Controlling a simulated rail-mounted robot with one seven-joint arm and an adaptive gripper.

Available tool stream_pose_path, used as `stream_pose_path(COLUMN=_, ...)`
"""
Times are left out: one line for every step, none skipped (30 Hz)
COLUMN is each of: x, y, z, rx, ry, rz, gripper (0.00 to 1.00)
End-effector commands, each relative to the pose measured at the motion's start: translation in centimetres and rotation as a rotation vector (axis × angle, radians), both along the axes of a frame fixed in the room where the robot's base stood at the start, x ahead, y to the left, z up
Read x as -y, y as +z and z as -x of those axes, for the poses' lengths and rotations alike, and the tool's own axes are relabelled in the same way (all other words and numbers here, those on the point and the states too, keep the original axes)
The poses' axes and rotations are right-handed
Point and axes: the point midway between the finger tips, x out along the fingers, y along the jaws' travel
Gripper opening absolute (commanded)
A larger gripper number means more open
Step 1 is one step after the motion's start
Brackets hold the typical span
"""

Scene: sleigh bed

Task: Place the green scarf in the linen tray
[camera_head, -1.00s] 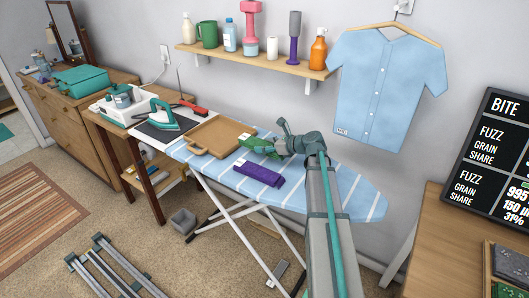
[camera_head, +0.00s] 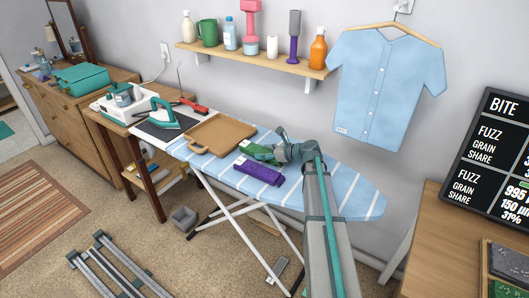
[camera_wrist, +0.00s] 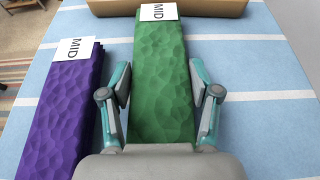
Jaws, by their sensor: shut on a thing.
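The green scarf (camera_head: 262,152) is a long folded strip with a white MID label, lying near the right side of the tray in the head view. My gripper (camera_head: 275,153) is shut on it. In the wrist view, the fingers press on both long sides of the green scarf (camera_wrist: 162,70), and its labelled far end points at the tray. Whether it still touches the board is unclear. The linen tray (camera_head: 205,151) is a shallow tan tray with handles on the ironing board; its near edge (camera_wrist: 225,8) shows at the top of the wrist view.
A purple scarf (camera_head: 260,172), also labelled MID, lies just left of the green one in the wrist view (camera_wrist: 62,110). The blue-striped ironing board (camera_head: 352,190) carries all these. A teal iron (camera_head: 166,117) stands beyond the tray. A loaded shelf (camera_head: 255,60) hangs above.

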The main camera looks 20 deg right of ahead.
Motion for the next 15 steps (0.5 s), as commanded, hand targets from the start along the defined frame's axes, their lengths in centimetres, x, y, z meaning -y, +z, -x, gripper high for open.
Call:
stream_pose_path(x=0.00, y=-0.09, z=0.00, rx=0.000, ry=0.000, rz=0.000, gripper=0.65)
stream_pose_path(x=0.00, y=-0.07, z=0.00, rx=0.000, ry=0.000, rz=0.000, gripper=0.70)
stream_pose_path(x=0.01, y=-0.05, z=-0.01, rx=0.000, ry=0.000, rz=0.000, gripper=0.77)
stream_pose_path(x=0.01, y=-0.05, z=-0.01, rx=0.000, ry=0.000, rz=0.000, gripper=0.82)
stream_pose_path(x=0.01, y=-0.05, z=-0.01, rx=0.000, ry=0.000, rz=0.000, gripper=0.87)
stream_pose_path(x=0.00, y=-0.05, z=0.00, rx=0.000, ry=0.000, rz=0.000, gripper=0.87)
stream_pose_path(x=0.00, y=-0.04, z=0.00, rx=0.000, ry=0.000, rz=0.000, gripper=0.87)
stream_pose_path(x=0.00, y=-0.04, z=0.00, rx=0.000, ry=0.000, rz=0.000, gripper=0.87)
stream_pose_path(x=0.00, y=-0.04, z=0.00, rx=0.000, ry=0.000, rz=0.000, gripper=0.87)
stream_pose_path(x=0.00, y=-0.04, z=0.00, rx=0.000, ry=0.000, rz=0.000, gripper=0.87)
stream_pose_path(x=0.00, y=-0.04, z=0.00, rx=0.000, ry=0.000, rz=0.000, gripper=0.87)
stream_pose_path(x=0.00, y=-0.04, z=0.00, rx=0.000, ry=0.000, rz=0.000, gripper=0.87)
stream_pose_path(x=0.00, y=-0.03, z=0.00, rx=0.000, ry=0.000, rz=0.000, gripper=0.87)
stream_pose_path(x=0.00, y=-0.01, z=0.00, rx=0.000, ry=0.000, rz=0.000, gripper=0.87)
stream_pose_path(x=0.00, y=0.06, z=0.00, rx=0.000, ry=0.000, rz=0.000, gripper=0.87)
